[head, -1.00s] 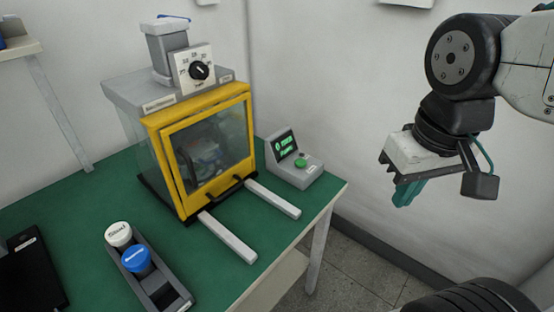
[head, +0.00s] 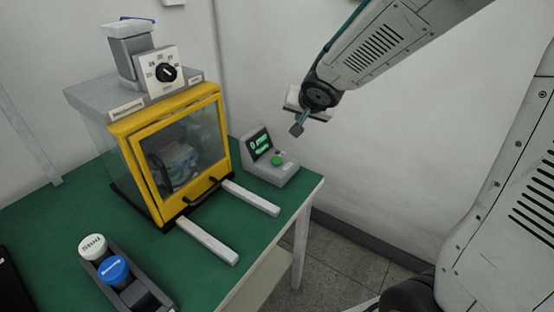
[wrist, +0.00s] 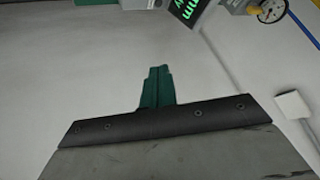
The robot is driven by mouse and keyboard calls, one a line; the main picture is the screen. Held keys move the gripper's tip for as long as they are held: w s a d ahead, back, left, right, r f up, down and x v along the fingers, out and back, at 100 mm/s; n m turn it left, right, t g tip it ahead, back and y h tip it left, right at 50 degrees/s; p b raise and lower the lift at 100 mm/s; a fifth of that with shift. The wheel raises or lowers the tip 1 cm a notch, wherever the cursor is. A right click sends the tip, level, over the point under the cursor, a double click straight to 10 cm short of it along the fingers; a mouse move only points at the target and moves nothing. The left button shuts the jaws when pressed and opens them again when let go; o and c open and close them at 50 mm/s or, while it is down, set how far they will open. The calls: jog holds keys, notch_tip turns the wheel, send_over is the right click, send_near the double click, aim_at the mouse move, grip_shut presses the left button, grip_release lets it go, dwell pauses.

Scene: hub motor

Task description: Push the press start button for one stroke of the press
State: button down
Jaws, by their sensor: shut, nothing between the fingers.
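The press (head: 165,112) stands on the green table with its yellow-framed front door (head: 215,135) shut. To its right is a small grey control box (head: 272,176) with a lit green-text screen (head: 259,144) and a round green start button (head: 277,160) on its sloped top. My gripper (head: 297,130) is above and a little right of the button in the head view, apart from it. Its teal fingers (wrist: 157,87) are together and empty in the wrist view. The screen also shows there at the top edge (wrist: 189,9); the button is not visible there.
Two pale rails (head: 208,241) stick out in front of the press. A grey holder (head: 147,296) with a white-capped (head: 93,246) and a blue-capped container (head: 114,269) is at the front left. A round gauge (wrist: 268,11) shows in the wrist view.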

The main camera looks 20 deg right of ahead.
aim_at(279, 161)
jog(key=w+a+f+y, duration=0.3)
jog(key=w+a+f, duration=0.1)
jog(key=shift+w+a+f, duration=0.25)
jog(key=shift+a+f, duration=0.05)
jog(key=shift+f, duration=0.05)
jog(key=shift+f, duration=0.15)
jog(key=shift+f, duration=4.25)
jog(key=shift+f, duration=0.4)
